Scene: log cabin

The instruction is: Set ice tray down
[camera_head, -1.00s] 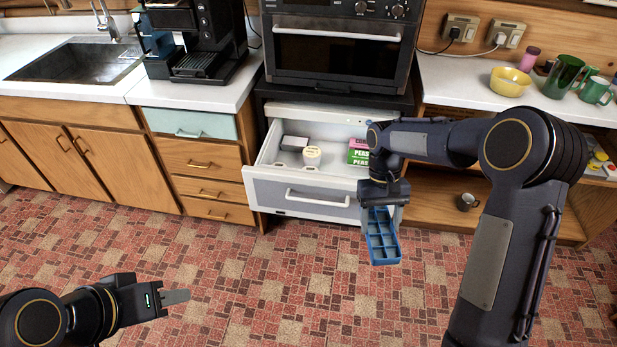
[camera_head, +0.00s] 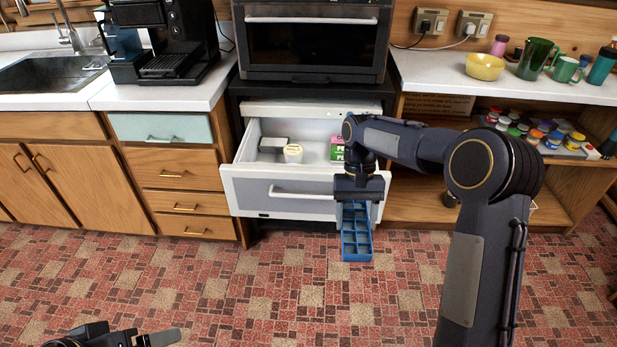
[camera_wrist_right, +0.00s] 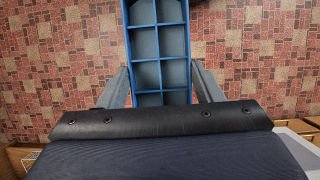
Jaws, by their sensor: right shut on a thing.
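The blue ice tray (camera_head: 357,246), with its several square compartments, hangs over the floor in front of the drawer's right end. My right gripper (camera_head: 356,203) is shut on it from above. In the right wrist view the ice tray (camera_wrist_right: 160,45) lies between the two grey fingers of my right gripper (camera_wrist_right: 163,85), and its near end is hidden by the gripper body. My left gripper (camera_head: 158,339) is at the bottom left edge, partly cut off and away from everything; its jaws cannot be made out.
The white counter (camera_head: 440,82) at right bears a yellow bowl (camera_head: 485,67) and green mugs. The shelf below holds paint jars. The floor is clear.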

